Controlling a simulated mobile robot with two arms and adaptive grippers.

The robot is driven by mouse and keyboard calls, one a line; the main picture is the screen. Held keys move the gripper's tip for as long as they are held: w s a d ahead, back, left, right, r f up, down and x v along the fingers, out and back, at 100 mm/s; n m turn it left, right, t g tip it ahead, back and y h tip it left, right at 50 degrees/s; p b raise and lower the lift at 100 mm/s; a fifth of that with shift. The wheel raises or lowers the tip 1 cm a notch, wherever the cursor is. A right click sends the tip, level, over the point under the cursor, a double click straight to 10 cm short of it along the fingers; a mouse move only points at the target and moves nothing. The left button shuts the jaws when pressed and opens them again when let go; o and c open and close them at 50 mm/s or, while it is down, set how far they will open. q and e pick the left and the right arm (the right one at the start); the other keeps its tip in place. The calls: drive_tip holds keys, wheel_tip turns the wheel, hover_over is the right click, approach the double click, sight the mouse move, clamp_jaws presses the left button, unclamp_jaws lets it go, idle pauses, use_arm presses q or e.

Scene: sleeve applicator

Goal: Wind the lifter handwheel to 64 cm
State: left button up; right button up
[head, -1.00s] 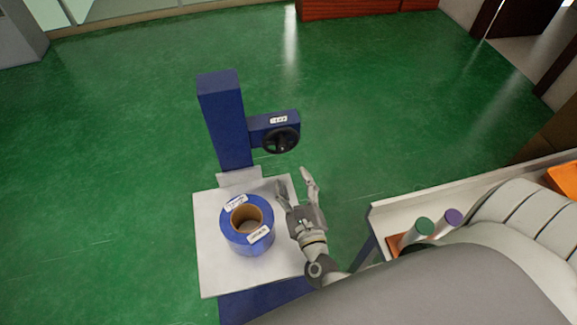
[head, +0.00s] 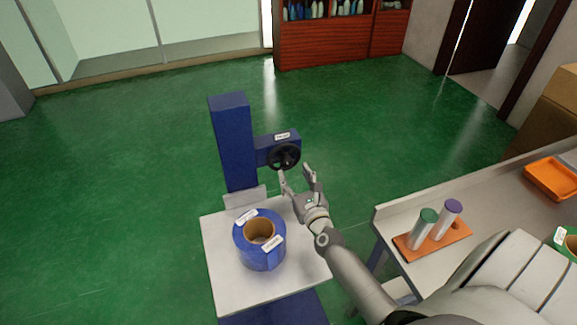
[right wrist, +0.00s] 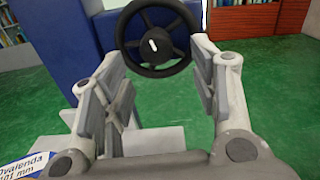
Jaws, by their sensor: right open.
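The black handwheel (head: 284,157) is on the side of the blue lifter column (head: 233,143), on a blue housing with a small white label (head: 282,136) too small to read. In the right wrist view the handwheel (right wrist: 154,38) is ahead, between and beyond the fingertips. My right gripper (head: 297,177) is open and empty just below and in front of the wheel, apart from it. A blue roll (head: 262,255) with a brown core and white labels sits on the lifter's pale platform (head: 222,285). My left gripper is not in view.
A workbench (head: 400,205) at right carries an orange holder (head: 440,236) with a green-capped and a purple-capped cylinder, and an orange tray (head: 553,178). Green floor around the lifter's left and back is clear. A red-brown cabinet (head: 335,40) stands far back.

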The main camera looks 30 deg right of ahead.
sight(288, 166)
drive_tip(key=x, duration=0.3)
drive_tip(key=shift+w+r, duration=0.1)
drive_tip(key=shift+w, duration=0.35)
drive_tip(key=shift+w+d, duration=0.1)
drive_tip(key=shift+w, duration=0.5)
drive_tip(key=shift+c, duration=1.3)
drive_tip(key=c, duration=0.5)
drive_tip(key=shift+c, duration=1.2)
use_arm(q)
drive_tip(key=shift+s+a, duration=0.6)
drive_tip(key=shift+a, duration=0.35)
